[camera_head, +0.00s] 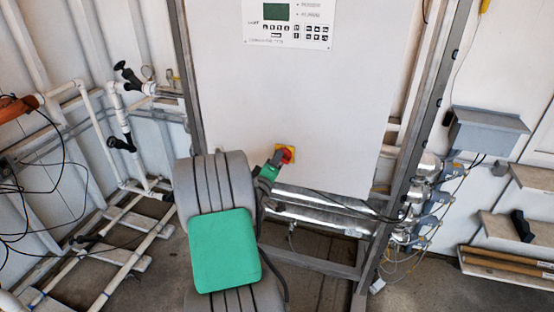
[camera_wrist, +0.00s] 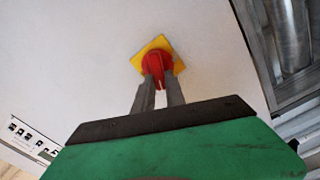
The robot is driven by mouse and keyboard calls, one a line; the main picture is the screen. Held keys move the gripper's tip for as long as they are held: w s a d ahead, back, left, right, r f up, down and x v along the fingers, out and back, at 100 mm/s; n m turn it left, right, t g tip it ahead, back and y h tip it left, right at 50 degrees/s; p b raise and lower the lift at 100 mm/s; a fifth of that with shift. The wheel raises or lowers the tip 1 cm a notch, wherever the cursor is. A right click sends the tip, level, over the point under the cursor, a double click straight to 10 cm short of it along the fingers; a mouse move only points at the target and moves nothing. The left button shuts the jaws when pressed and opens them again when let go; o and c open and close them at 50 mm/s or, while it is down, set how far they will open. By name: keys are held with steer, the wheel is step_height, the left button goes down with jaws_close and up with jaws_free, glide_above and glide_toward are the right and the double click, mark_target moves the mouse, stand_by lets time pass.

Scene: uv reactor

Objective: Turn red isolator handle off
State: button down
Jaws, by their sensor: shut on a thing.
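The red isolator handle (camera_head: 287,154) sits on a yellow square plate (camera_head: 291,149) low on the white cabinet door. In the wrist view the red handle (camera_wrist: 155,64) shows in front of its yellow plate (camera_wrist: 165,44), which looks tilted in that picture. My gripper (camera_head: 277,158) reaches the handle from the lower left in the head view. In the wrist view its two grey fingers (camera_wrist: 157,82) stand on either side of the handle's grip and are shut on it. The fingers hide part of the grip.
The white cabinet (camera_head: 300,95) carries a control panel with a green screen (camera_head: 276,12). A grey metal frame (camera_head: 410,125) edges the cabinet on the right. White pipes with black valves (camera_head: 122,143) stand at left. A grey box (camera_head: 487,131) is on the right wall.

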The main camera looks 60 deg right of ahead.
steer(key=n, duration=0.3)
steer(key=n+p, duration=0.1)
steer(key=shift+w+f+n, duration=0.1)
steer(key=shift+f+n, duration=0.2)
steer(key=shift+n, duration=0.1)
stand_by(0.4)
steer(key=c, duration=1.4)
jaws_free()
steer(key=a, duration=0.2)
steer(key=a+b, duration=0.1)
steer(key=a, duration=0.2)
steer(key=s+a+b, duration=0.1)
steer(key=a, duration=0.1)
steer(key=shift+s+a, duration=0.1)
steer(key=shift+a, duration=0.3)
